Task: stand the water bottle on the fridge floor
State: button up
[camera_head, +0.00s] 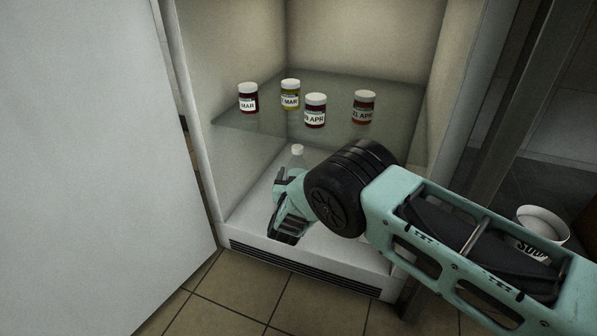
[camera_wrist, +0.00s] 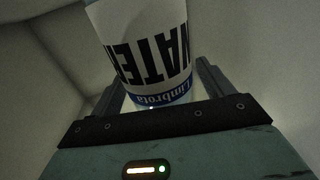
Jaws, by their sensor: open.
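The water bottle (camera_head: 297,155) has a white cap and a clear upper part, and it is inside the fridge below the glass shelf. Its cap points up in the head view, and my gripper and arm hide its lower part. In the wrist view the bottle's white label (camera_wrist: 150,45) with black "WATER" lettering and a blue band fills the space between my fingers. My gripper (camera_head: 287,178) is open, with its fingers on either side of the bottle. The fridge floor (camera_head: 245,212) is pale and partly covered by my arm. I cannot see whether the bottle's base touches it.
Several labelled jars, such as one marked MAR (camera_head: 248,98), stand on the glass shelf (camera_head: 400,95) above. The fridge door (camera_head: 90,160) is open at left. The left part of the fridge floor looks clear.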

jog(key=s+a+p, duration=0.1)
jog(key=s+p, duration=0.4)
jog(key=s, duration=0.6)
jog(key=a+r+n+g+y, duration=0.1)
jog(key=a+r+g+y, duration=0.4)
jog(key=r, duration=0.5)
jog(key=s+d+r+n+g+y, duration=0.1)
jog(key=s+r+n+g+y, duration=0.2)
jog(key=s+r+g, duration=0.55)
jog(key=s+d+r+n+g+h, duration=0.2)
jog(key=s+d+r, duration=0.2)
jog(key=s+d, duration=0.6)
jog(key=s+d+r+n+g+h, duration=0.2)
jog(key=s+d, duration=0.9)
jog(key=s, duration=0.8)
notch_tip(320, 180, up, 2)
jog(key=shift+r+n+h, duration=0.2)
jog(key=shift+n+h, duration=0.3)
jog(key=shift+h, duration=0.1)
jog(key=shift+w, duration=0.1)
